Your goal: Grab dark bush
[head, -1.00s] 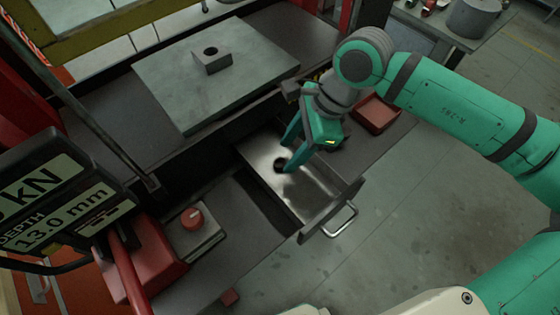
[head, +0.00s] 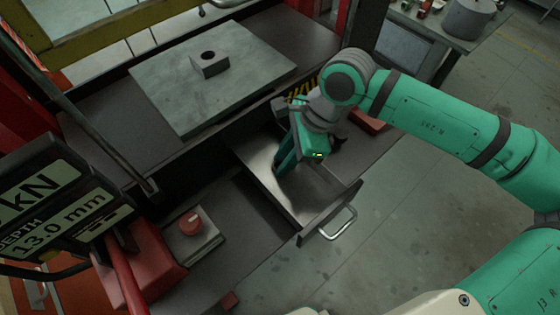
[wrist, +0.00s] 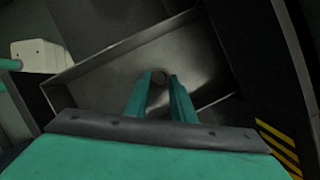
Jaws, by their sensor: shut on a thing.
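The dark bush (wrist: 160,76) shows in the wrist view as a small dark round piece between my fingertips. My gripper (wrist: 159,84) is shut on it, low over the metal drawer floor. In the head view my gripper (head: 279,168) points down into the open drawer (head: 312,190), and its fingers hide most or all of the bush. I cannot tell whether the bush still touches the drawer floor.
The drawer front has a metal handle (head: 342,224). A red tray (head: 370,121) is partly hidden behind my arm.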

